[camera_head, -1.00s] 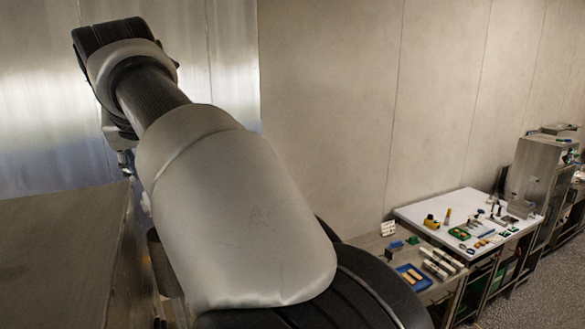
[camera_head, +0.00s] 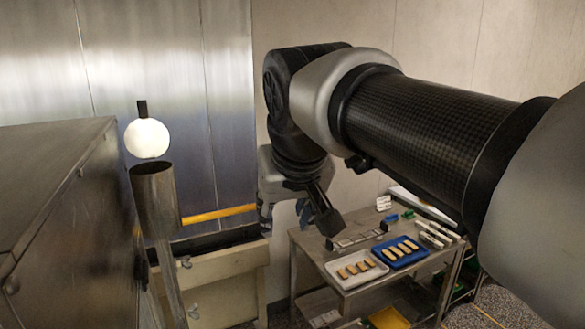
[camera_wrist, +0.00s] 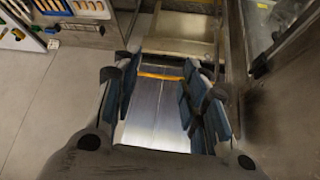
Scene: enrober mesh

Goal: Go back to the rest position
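A steel table (camera_head: 360,289) at the right holds a white tray (camera_head: 334,264) and a blue tray (camera_head: 378,254), both with bars. A large metal cabinet (camera_head: 70,200), a post (camera_head: 155,195) and a white globe (camera_head: 147,138) stand left.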

